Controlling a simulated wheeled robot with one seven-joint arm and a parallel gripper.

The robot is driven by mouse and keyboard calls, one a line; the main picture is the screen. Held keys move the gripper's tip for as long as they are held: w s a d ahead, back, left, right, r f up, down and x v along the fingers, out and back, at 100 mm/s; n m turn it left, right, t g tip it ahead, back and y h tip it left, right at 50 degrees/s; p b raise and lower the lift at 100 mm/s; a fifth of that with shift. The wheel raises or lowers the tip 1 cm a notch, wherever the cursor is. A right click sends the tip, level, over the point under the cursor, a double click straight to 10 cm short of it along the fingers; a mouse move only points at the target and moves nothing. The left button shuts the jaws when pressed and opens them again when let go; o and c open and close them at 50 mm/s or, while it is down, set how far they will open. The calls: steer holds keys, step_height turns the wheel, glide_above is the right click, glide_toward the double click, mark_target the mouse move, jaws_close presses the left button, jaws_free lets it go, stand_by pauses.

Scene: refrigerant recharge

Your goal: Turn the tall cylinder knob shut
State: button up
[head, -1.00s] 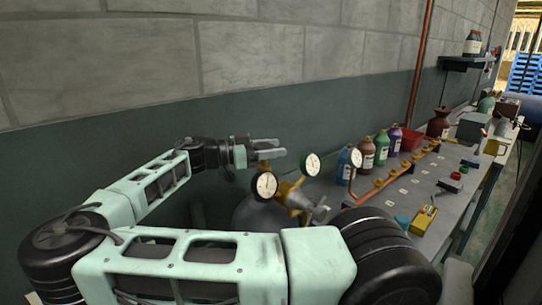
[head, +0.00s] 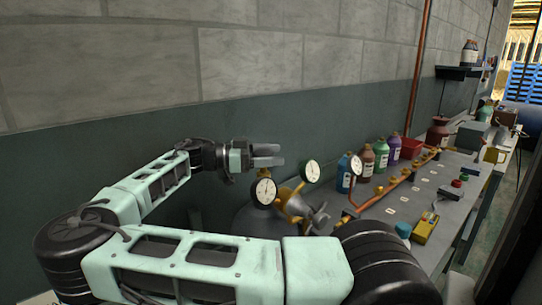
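The tall cylinder (head: 252,222) is a grey tank at the lower middle, mostly hidden behind my arm. A brass valve (head: 283,198) sits on its top, with a grey winged knob (head: 318,216) on the right side. Two round white gauges, a left one (head: 264,190) and a right one (head: 312,171), stand by the valve. My gripper (head: 270,155) is above and behind the left gauge in the picture, pointing right. It is apart from the knob and holds nothing that I can see. Its two fingers lie close together; the gap between them is unclear.
A workbench (head: 402,206) runs back along the wall to the right. The wall (head: 150,110) is close behind my arm.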

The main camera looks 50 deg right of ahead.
mark_target(271, 152)
step_height(271, 152, up, 10)
steer(key=shift+b, duration=1.2)
